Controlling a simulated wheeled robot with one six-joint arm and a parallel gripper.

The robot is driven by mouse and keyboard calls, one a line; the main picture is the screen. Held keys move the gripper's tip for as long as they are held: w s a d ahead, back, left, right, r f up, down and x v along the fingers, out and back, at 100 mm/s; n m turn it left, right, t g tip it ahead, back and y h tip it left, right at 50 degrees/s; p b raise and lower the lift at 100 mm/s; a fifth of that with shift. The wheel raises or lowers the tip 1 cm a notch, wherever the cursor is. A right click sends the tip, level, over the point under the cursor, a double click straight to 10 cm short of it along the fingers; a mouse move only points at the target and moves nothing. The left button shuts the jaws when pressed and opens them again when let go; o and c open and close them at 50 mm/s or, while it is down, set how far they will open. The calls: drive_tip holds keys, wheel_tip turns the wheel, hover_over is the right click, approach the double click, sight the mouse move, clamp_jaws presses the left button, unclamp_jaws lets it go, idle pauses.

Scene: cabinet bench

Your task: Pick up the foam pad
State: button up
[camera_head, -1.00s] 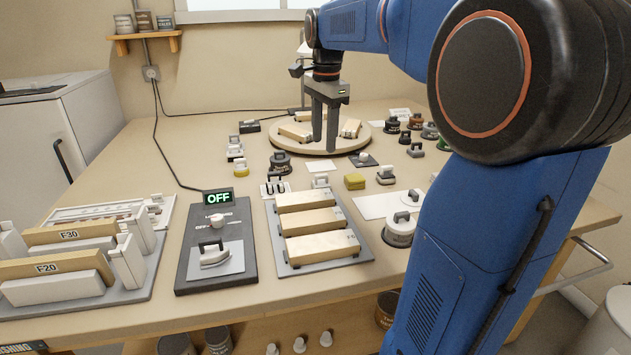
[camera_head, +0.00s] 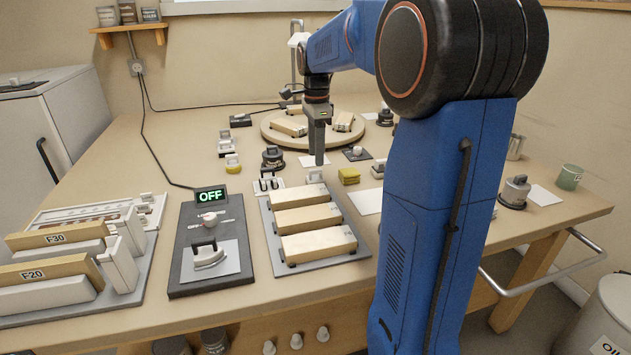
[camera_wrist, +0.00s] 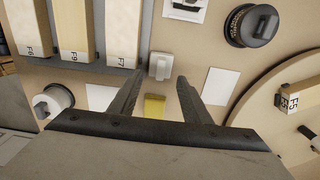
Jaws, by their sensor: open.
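The foam pad appears to be the small yellow block (camera_head: 349,176). It lies flat on the bench, right of the tray of long blocks. In the wrist view the yellow block (camera_wrist: 154,106) shows between my two fingers, nearer the palm than the fingertips. My gripper (camera_head: 318,160) points down, above the bench and a little left of and behind the pad in the head view. In the wrist view my gripper (camera_wrist: 161,78) is open, with nothing held. The height between fingers and pad is hard to tell.
A tray (camera_head: 270,235) with long blocks lies left of the pad. A round turntable (camera_head: 275,138) stands behind. A white-handled piece (camera_wrist: 160,66) sits close to the fingertips. A dark-handled piece (camera_head: 272,158) is nearby. A white card (camera_head: 366,202) lies in front.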

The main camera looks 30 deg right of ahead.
sight(316, 170)
drive_tip(key=shift+w+f, duration=0.1)
drive_tip(key=shift+f, duration=3.55)
drive_tip(key=shift+c, duration=0.4)
drive_tip(key=c, duration=0.6)
